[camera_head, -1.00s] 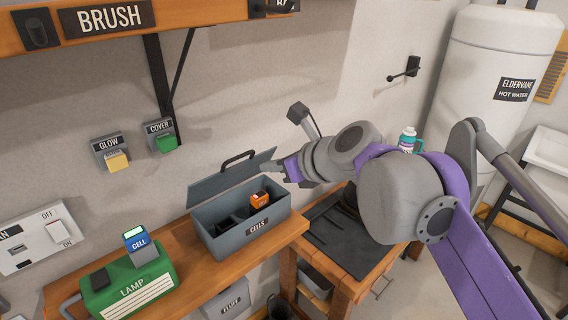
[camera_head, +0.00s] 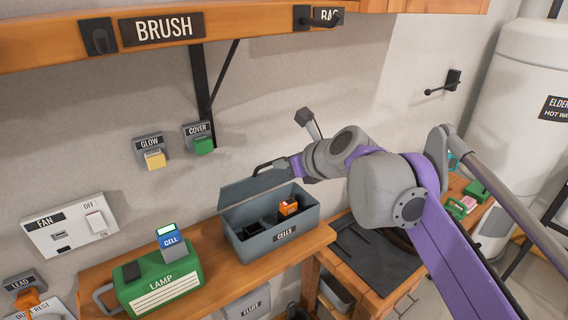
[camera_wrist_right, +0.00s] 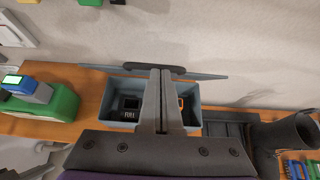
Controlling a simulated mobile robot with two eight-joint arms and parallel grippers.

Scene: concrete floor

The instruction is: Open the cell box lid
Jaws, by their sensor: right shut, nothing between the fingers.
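The grey cell box (camera_head: 262,241), labelled CELLS, stands on the wooden shelf. Its lid (camera_head: 255,186) is tilted up and back, with the inside of the box in view. The lid's dark handle (camera_head: 270,166) is on its upper face. Inside are an orange cell (camera_head: 289,207) and dark items. My right gripper (camera_wrist_right: 164,72) is shut and empty, with its fingertips at the lid handle (camera_wrist_right: 150,68); whether they touch cannot be told. In the head view my right gripper (camera_head: 291,165) is at the right end of the handle. My left gripper is not in view.
A green lamp (camera_head: 160,280) with a blue cell (camera_head: 171,242) on it stands left of the box. Cover (camera_head: 203,146) and glow (camera_head: 154,159) switches are on the wall above. A lower workbench with a dark mat (camera_head: 375,255) is at right.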

